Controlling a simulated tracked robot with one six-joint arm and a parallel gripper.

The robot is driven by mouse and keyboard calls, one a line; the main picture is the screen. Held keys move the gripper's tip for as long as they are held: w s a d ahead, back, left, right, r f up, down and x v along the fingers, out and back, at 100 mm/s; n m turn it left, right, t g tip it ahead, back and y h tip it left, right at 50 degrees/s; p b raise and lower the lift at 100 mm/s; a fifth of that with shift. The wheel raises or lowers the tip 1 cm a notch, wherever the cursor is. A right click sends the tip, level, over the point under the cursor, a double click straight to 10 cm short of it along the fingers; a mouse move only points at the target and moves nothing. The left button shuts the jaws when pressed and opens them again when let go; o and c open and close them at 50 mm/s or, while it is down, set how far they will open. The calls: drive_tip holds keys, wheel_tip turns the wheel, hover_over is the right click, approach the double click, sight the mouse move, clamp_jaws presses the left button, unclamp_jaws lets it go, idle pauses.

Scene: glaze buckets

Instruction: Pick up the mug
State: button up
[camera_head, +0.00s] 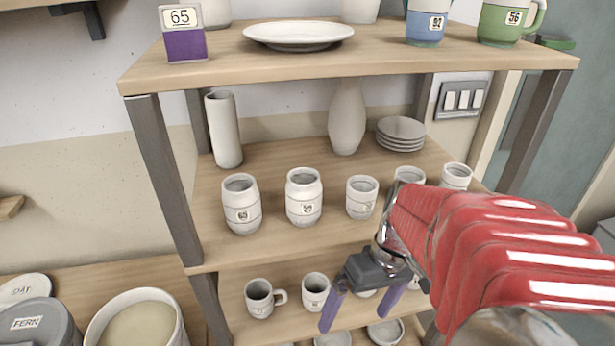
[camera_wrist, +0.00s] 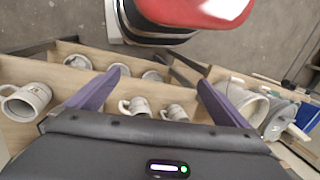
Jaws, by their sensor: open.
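Several mugs are in view, and I cannot tell which one the task means. On the lower shelf in the head view stand a white mug with a handle (camera_head: 259,298) and a white cup (camera_head: 315,291) beside it. A blue mug (camera_head: 424,27) and a green mug (camera_head: 503,24) stand on the top board. My gripper (camera_head: 354,320) is open and empty in front of the lower shelf, right of the handled mug. In the wrist view my gripper (camera_wrist: 160,78) has its purple fingers spread, with two white mugs, one left (camera_wrist: 135,107) and one right (camera_wrist: 174,112), beyond and between them.
The middle shelf (camera_head: 280,245) above my gripper holds a row of white cups, vases and stacked plates (camera_head: 400,133). Shelf posts (camera_head: 165,170) stand at both sides. Buckets, one cream-filled (camera_head: 137,320), stand at lower left. Bowls (camera_head: 386,332) lie low behind my gripper.

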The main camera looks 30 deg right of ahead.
drive_tip(key=w+d+f+m+t+h, duration=0.1)
drive_tip(key=w+d+f+t+h, duration=0.1)
drive_tip(key=d, duration=0.7)
drive_tip(key=w+d+f+m+t+h, duration=0.1)
drive_tip(key=w+d+f+t+h, duration=0.1)
drive_tip(key=d, duration=0.8)
drive_tip(key=w+d+f+m+t+h, duration=0.2)
drive_tip(key=d+f, duration=0.2)
drive_tip(key=d, duration=0.6)
drive_tip(key=shift+d+f, duration=0.15)
drive_tip(key=shift+d, duration=0.1)
drive_tip(key=shift+w, duration=0.15)
drive_tip(key=shift+x, duration=1.1)
drive_tip(key=shift+x, duration=2.6)
drive_tip(key=shift+a+f, duration=0.1)
drive_tip(key=c, duration=1.6)
